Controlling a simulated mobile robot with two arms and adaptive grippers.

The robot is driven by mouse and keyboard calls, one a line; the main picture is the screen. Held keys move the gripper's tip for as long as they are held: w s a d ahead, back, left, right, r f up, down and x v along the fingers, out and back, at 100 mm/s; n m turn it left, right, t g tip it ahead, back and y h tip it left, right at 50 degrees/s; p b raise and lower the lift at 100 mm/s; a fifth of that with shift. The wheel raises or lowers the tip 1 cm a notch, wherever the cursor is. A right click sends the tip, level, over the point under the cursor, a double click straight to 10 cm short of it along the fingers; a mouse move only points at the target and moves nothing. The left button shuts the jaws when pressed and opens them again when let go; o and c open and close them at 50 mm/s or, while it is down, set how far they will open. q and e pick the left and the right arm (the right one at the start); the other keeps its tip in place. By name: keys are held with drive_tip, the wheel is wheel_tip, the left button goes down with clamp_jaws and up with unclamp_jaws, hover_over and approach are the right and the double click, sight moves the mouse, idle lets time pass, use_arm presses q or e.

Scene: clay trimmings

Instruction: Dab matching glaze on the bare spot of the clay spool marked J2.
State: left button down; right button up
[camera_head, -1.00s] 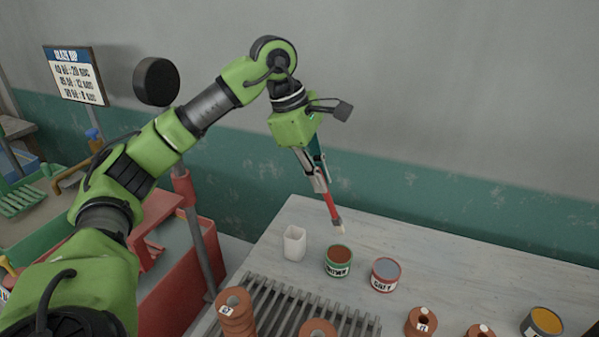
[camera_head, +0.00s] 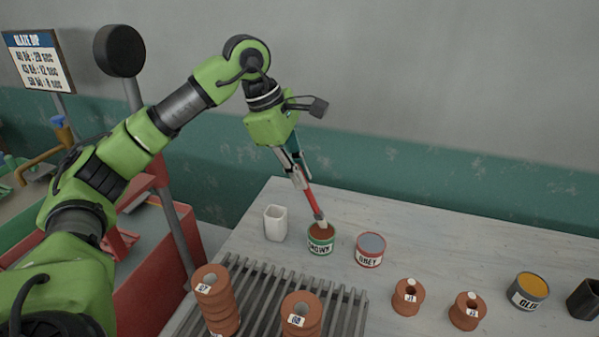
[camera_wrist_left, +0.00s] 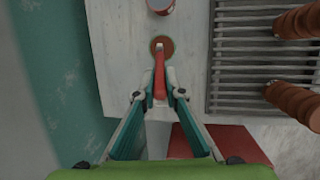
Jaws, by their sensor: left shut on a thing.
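My left gripper (camera_head: 299,177) is shut on the red brush (camera_head: 310,201), which points down. The brush's pale tip is at the mouth of the brown glaze tin (camera_head: 320,247); whether it touches the glaze I cannot tell. In the left wrist view the brush (camera_wrist_left: 160,75) reaches over the brown tin (camera_wrist_left: 168,46). The grey tin (camera_head: 370,260) stands just right of it. Two clay spools stand on the table: one (camera_head: 407,291) and another (camera_head: 465,318) farther right. Their small labels are hard to read, so I cannot tell which is J2. No bare spot is discernible. My right gripper is out of view.
A yellow-filled tin (camera_head: 528,297) and a dark container (camera_head: 586,301) stand at the right. A white cup (camera_head: 275,222) is left of the brown tin. A slatted rack (camera_head: 262,305) holds spool stacks (camera_head: 221,315) and (camera_head: 299,324). A sign stands at the left.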

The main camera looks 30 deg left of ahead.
use_arm(q)
drive_tip(key=shift+f+b, duration=0.4)
drive_tip(key=shift+f, duration=0.1)
idle(0.9)
drive_tip(key=shift+s+f, duration=0.1)
idle(0.8)
wheel_tip(320, 180, up, 2)
drive_tip(key=shift+r+p, duration=0.15)
drive_tip(key=shift+p, duration=0.9)
wheel_tip(320, 180, up, 5)
drive_tip(key=p, duration=0.4)
